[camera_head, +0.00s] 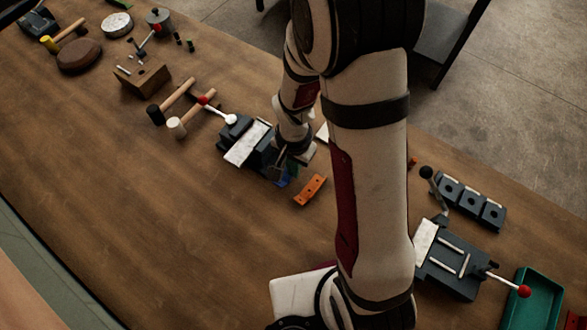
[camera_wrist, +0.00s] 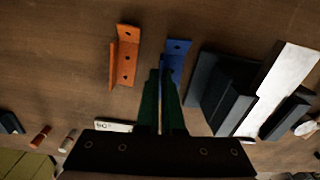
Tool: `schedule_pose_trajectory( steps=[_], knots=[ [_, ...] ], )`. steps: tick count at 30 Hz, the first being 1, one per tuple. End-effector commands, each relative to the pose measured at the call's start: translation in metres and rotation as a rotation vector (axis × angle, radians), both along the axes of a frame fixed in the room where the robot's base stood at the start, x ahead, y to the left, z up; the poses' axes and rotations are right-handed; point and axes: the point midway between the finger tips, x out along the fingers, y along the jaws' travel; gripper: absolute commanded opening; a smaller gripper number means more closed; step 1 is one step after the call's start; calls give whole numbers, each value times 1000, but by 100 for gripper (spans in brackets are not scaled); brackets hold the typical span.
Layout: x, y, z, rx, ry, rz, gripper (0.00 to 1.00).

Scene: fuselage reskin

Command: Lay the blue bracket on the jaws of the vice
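The blue bracket (camera_wrist: 178,58) is an angle piece with holes, right of the orange bracket in the wrist view. In the head view it shows partly (camera_head: 282,182), beside the near right end of the vice. My gripper (camera_wrist: 162,76) has two green fingers close together, with the bracket's upright flange in the narrow gap between them. They look shut on it; its lower part is hidden by the fingers. The vice (camera_head: 247,143) is dark with pale metal on top; it also shows right of my fingers in the wrist view (camera_wrist: 270,90).
The orange bracket (camera_head: 310,190) lies close by on the bench. Two hammers (camera_head: 178,125) lie left of the vice. A second vice (camera_head: 452,262) and a green tray (camera_head: 538,300) are at the right. The bench's front left is clear.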

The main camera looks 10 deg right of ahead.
Motion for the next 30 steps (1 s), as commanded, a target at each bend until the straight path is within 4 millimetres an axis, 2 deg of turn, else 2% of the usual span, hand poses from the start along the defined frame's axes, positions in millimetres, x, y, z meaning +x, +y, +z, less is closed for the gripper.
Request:
schedule_pose_trajectory(
  steps=[4, 15, 20, 23, 25, 29, 30],
  knots=[
    [-1, -4, 28, 0, -5, -3, 0],
    [-38, -84, 78, -1, -4, -7, 0],
    [-45, -101, 90, -1, -3, -3, 0],
    [-33, -96, 96, -1, -2, -1, 0],
    [-14, -82, 100, -1, -1, -5, 0],
    [27, -39, 109, -1, -1, -18, 0],
    [38, -23, 112, -1, -1, -26, 0]
  ],
)
